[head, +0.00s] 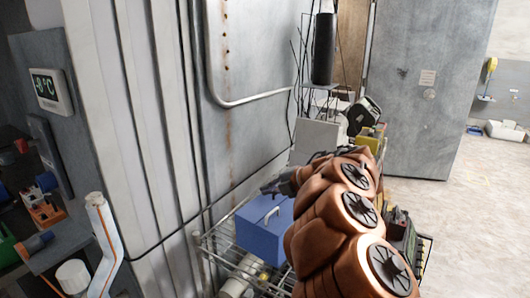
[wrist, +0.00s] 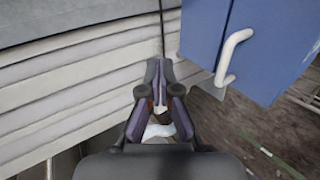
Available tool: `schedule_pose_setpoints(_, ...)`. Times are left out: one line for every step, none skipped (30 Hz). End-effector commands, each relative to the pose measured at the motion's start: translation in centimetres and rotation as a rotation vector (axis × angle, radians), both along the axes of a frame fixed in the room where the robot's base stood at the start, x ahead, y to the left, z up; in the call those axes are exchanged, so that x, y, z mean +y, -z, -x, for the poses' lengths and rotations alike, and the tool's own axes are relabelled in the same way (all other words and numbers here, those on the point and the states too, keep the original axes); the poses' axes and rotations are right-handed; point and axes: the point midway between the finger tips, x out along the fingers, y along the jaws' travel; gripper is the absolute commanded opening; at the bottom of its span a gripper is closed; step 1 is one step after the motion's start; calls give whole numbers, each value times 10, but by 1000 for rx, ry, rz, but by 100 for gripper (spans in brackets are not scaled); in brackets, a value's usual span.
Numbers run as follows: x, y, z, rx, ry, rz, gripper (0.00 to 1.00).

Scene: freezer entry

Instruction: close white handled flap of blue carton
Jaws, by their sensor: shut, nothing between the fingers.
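The blue carton (head: 258,236) sits in a wire basket, low beside the corrugated wall. In the wrist view, the blue carton (wrist: 202,30) fills the upper right, and the white handle (wrist: 229,58) stands out from a blue panel there. I cannot tell how far the flap is open. My gripper (wrist: 159,70) is shut and empty, to the left of the handle and apart from it. In the head view my gripper (head: 278,184) is small and dark, above the carton; its fingertips are hard to make out.
The wire basket (head: 215,258) also holds a white cylindrical thing (head: 238,285) below the carton. The grey wall (head: 155,120) runs close on the left. A grey box (head: 316,138) stands behind. Open floor (head: 465,220) lies to the right.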

Motion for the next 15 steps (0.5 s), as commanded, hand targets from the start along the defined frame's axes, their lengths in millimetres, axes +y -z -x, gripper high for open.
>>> schedule_pose_setpoints(2, -11, 0, -1, -2, 1, 0)
schedule_pose_setpoints(3, -15, -1, -1, -2, 1, 0)
schedule_pose_setpoints(3, -16, -1, -2, -2, 1, 0)
schedule_pose_setpoints(4, -18, -2, -3, -4, 2, 0)
schedule_pose_setpoints(5, -22, -3, -5, -5, 2, 0)
schedule_pose_setpoints(6, -28, -4, -5, -4, 1, 0)
schedule_pose_setpoints(6, -32, -4, -6, -5, 1, 0)
schedule_pose_setpoints(6, -36, -4, -5, -3, 2, 0)
schedule_pose_setpoints(7, -41, -5, -4, -3, 1, 0)
schedule_pose_setpoints(7, -45, -6, -5, -2, 0, 0)
schedule_pose_setpoints(9, -49, -6, -5, -4, 1, 0)
schedule_pose_setpoints(10, -54, -7, -4, -5, 2, 0)
schedule_pose_setpoints(10, -58, -7, -5, -5, 3, 0)
schedule_pose_setpoints(10, -62, -8, -4, -3, 2, 0)
schedule_pose_setpoints(11, -67, -9, -3, -3, 1, 0)
